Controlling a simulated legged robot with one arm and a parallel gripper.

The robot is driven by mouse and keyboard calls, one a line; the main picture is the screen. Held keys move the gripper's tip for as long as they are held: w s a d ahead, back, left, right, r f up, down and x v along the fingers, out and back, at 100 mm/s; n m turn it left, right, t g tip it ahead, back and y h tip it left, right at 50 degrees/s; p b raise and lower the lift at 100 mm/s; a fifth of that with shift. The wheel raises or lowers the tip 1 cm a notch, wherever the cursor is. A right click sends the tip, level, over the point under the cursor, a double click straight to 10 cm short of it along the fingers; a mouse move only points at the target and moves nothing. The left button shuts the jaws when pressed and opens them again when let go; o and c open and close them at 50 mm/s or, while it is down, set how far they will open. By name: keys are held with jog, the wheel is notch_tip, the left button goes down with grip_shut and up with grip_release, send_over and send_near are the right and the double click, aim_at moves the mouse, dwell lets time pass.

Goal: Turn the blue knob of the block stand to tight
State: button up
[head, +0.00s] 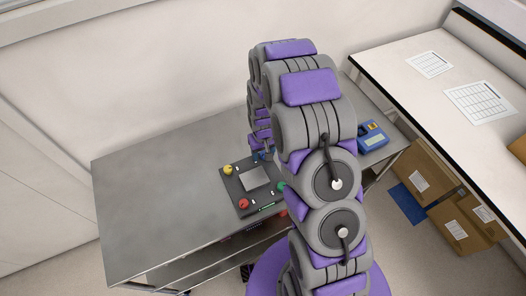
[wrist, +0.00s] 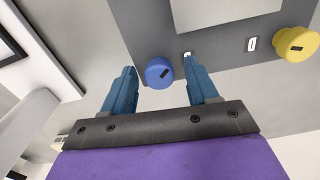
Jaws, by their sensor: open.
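The block stand (head: 240,199) is a dark square plate with a pale square in its middle, lying on the grey metal table. Its yellow knob (head: 228,169), red knob (head: 244,204) and green knob (head: 282,187) show in the head view, with the blue knob (head: 263,155) at the far corner, partly hidden by my arm. In the wrist view the blue knob (wrist: 159,72) lies between the blue fingers of my open gripper (wrist: 160,85), nearer the tips, with gaps at both sides. I cannot tell whether the fingers reach down to its height.
The metal table (head: 150,190) is bare left of the stand. A blue device (head: 371,137) stands at the table's right end. A white bench (head: 440,90) with papers is at right, with cardboard boxes (head: 425,175) below. A wall runs behind the table.

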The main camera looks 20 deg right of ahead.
aim_at(263, 153)
notch_tip(263, 153, up, 17)
jog(key=p, duration=0.1)
jog(key=shift+r, duration=0.15)
dwell(0.4)
jog(key=s+r+g+b, duration=0.1)
jog(key=s+r, duration=0.3)
jog(key=s, duration=1.2)
jog(key=s+r+m+b, duration=0.1)
jog(key=s+r+b, duration=0.2)
jog(key=s, duration=1.4)
notch_tip(263, 153, up, 2)
jog(key=shift+r+g, duration=0.25)
jog(key=shift+g, duration=0.15)
jog(key=shift+d, duration=0.1)
